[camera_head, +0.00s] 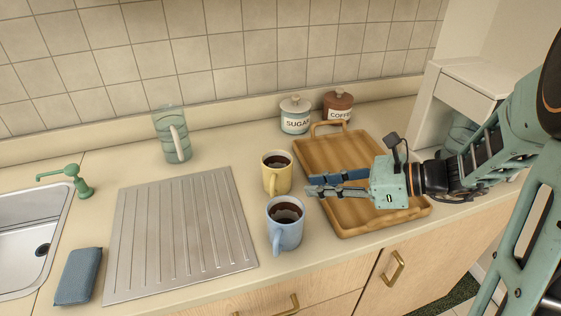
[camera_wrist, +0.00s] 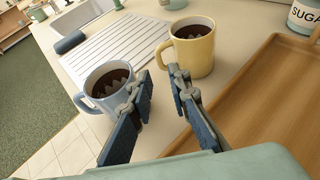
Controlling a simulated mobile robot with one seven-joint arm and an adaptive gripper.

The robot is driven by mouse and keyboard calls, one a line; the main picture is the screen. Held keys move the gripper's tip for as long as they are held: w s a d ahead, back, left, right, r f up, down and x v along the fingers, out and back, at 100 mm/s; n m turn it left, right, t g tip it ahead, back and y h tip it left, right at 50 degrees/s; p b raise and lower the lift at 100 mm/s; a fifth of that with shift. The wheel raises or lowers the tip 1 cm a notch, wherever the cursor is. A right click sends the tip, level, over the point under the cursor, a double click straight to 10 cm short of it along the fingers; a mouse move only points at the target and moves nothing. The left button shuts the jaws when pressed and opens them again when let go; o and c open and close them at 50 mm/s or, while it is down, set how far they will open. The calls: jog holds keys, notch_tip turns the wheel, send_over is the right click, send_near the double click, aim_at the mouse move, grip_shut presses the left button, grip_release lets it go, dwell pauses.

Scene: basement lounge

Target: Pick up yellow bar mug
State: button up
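The yellow mug (camera_head: 277,173) stands upright on the counter, left of the wooden tray, with dark liquid in it. It also shows in the wrist view (camera_wrist: 192,54), with its handle on the left side. A blue mug (camera_head: 285,226) with dark liquid stands nearer the counter's front edge; in the wrist view it is on the left (camera_wrist: 106,88). My gripper (camera_head: 312,186) is open and empty over the tray's left side, its fingers pointing left toward the mugs. In the wrist view the fingers (camera_wrist: 160,88) are apart, just short of both mugs.
The wooden tray (camera_head: 345,152) lies beneath my gripper. Sugar (camera_head: 295,117) and coffee (camera_head: 338,106) jars stand behind it. A ribbed drainboard (camera_head: 182,235), a clear pitcher (camera_head: 166,138), a blue sponge (camera_head: 78,277) and the sink (camera_head: 22,225) are on the left.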

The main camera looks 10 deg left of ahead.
aim_at(278, 188)
jog(key=x, duration=0.4)
jog(key=shift+s+a, duration=0.2)
jog(key=shift+s, duration=0.05)
jog(key=shift+b+x, duration=0.3)
jog(key=shift+x, duration=2.8)
jog(key=shift+f, duration=0.15)
grip_shut()
jog(key=shift+w, duration=0.1)
